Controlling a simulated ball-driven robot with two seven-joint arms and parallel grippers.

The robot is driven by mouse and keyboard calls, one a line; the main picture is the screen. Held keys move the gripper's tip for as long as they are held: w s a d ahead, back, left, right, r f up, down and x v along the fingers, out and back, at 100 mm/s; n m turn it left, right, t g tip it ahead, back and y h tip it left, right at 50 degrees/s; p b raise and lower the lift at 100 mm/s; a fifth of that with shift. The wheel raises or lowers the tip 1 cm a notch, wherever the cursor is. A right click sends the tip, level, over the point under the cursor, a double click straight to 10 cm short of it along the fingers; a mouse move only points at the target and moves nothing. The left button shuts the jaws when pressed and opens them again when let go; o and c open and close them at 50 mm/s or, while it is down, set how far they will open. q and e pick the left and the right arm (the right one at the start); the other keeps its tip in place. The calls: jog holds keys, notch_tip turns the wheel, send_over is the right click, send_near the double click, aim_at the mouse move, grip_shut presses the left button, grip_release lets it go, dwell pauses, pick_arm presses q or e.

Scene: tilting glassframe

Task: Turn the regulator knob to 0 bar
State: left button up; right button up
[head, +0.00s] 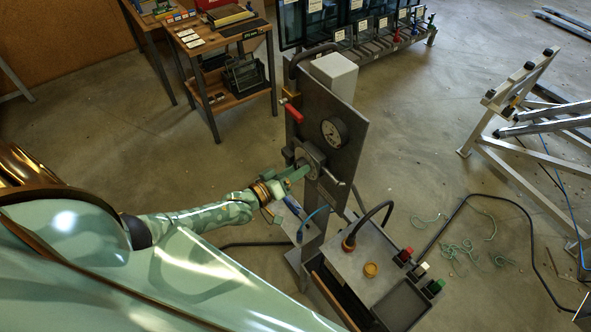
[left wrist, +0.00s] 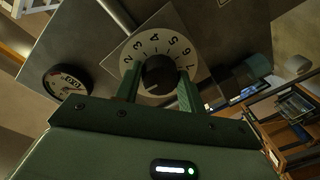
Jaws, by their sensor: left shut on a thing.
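The black regulator knob (left wrist: 158,72) sits in the middle of a round pale dial (left wrist: 150,42) with dark numbers, seen in the left wrist view. My left gripper (left wrist: 160,84) has one finger on each side of the knob and is shut on it. In the head view my left gripper (head: 303,170) is at the front of the upright grey panel (head: 318,100), hiding most of the knob. A round pressure gauge (head: 334,132) is above it on the panel; it also shows in the left wrist view (left wrist: 68,80). I cannot read its needle. My right gripper is not in view.
A red lever (head: 292,113) is on the panel's left edge. Below stands a grey box (head: 370,250) with a black hose and coloured buttons. A wooden shelf table (head: 225,45) is behind left, a metal frame (head: 510,95) at right. Hoses lie on the floor.

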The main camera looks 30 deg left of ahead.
pick_arm(q)
jog(key=shift+s+f+n, duration=0.1)
jog(key=shift+n, duration=0.5)
jog(key=o, duration=1)
jog(key=shift+c, duration=0.2)
jog(key=v, duration=1.6)
jog(key=shift+s, duration=0.1)
